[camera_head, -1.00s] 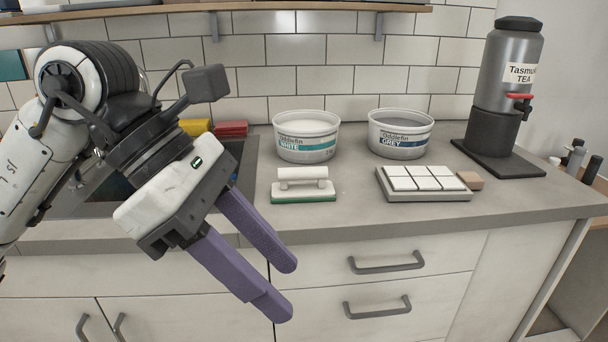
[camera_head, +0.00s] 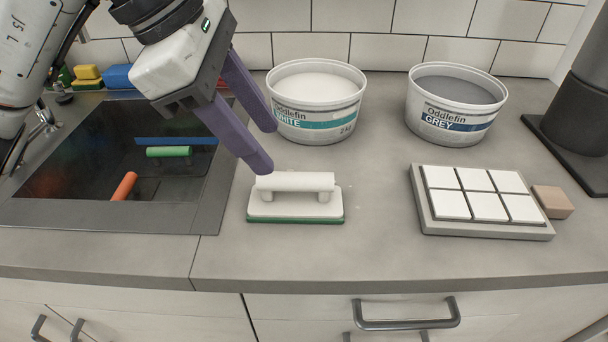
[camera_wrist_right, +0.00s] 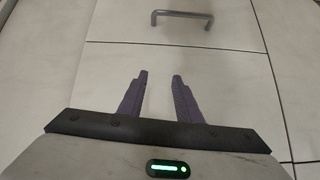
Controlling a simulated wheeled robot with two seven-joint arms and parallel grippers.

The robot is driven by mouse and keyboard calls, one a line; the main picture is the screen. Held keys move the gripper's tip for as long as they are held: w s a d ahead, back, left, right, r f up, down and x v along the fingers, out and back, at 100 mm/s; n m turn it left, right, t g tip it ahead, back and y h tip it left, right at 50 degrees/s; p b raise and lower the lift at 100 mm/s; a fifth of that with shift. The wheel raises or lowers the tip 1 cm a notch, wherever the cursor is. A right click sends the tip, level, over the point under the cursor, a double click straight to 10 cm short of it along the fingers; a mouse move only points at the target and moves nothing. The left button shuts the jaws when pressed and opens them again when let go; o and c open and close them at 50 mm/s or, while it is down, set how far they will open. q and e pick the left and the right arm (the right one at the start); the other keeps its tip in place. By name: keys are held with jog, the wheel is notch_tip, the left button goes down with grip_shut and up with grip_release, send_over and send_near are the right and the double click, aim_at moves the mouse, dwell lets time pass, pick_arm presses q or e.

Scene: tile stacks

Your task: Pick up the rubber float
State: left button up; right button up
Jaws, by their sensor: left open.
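The rubber float (camera_head: 295,204), with a white bar handle, a white plate and a green underside, lies flat on the grey counter, handle up. My left gripper (camera_head: 268,146) is open and empty, its two purple fingers pointing down to the right. The nearer fingertip is just behind and above the left end of the float's handle in the head view; I cannot tell whether it touches. The farther fingertip overlaps the white tub's left side in the picture. My right gripper (camera_wrist_right: 159,77) shows only in the right wrist view, open and empty in front of the cabinet fronts.
Behind the float stand a white-filled tub (camera_head: 317,103) and a grey-filled tub (camera_head: 454,106). A tile board (camera_head: 484,231) and a tan block (camera_head: 552,202) lie to the right. A sink (camera_head: 206,209) with coloured-handled tools is at left. Counter between float and board is clear.

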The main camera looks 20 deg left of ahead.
aim_at(291, 175)
pick_arm(q)
jog(key=shift+d+f, duration=0.25)
jog(key=shift+f, duration=0.35)
jog(key=shift+d+f, duration=0.2)
jog(key=shift+f, duration=0.4)
jog(key=shift+d+x, duration=0.1)
jog(key=shift+x, duration=1.4)
jog(key=shift+d+x, duration=0.15)
jog(key=shift+x, duration=1.35)
jog(key=shift+w+r, duration=0.15)
grip_shut()
